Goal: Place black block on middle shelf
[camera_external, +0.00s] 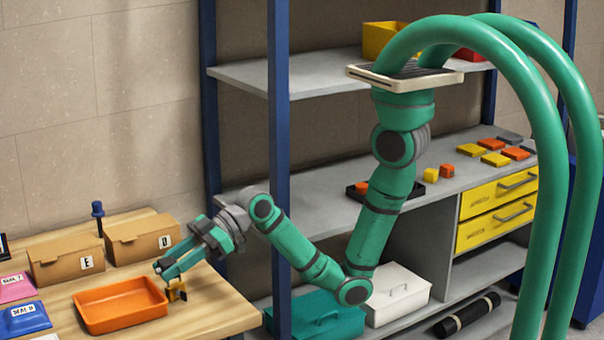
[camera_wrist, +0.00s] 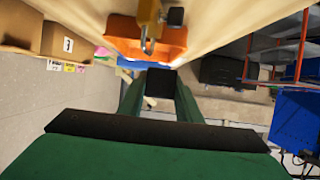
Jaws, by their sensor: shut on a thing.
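My gripper (camera_external: 165,268) is low over the wooden table, near the back right edge of the orange tray (camera_external: 110,322). In the wrist view its green fingers (camera_wrist: 158,96) are closed on a small black block (camera_wrist: 160,83) between their tips. In the external view the block is too small and covered to make out clearly. The middle shelf (camera_external: 322,222) is the grey board of the blue-posted rack to the right, well away from my gripper. The wrist view also shows the orange tray (camera_wrist: 118,28).
Cardboard boxes (camera_external: 65,260) stand behind. A blue post (camera_external: 278,120) rises at the rack's front. The shelf holds a black tray (camera_external: 352,192) and coloured blocks (camera_external: 446,170), with bare room at left.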

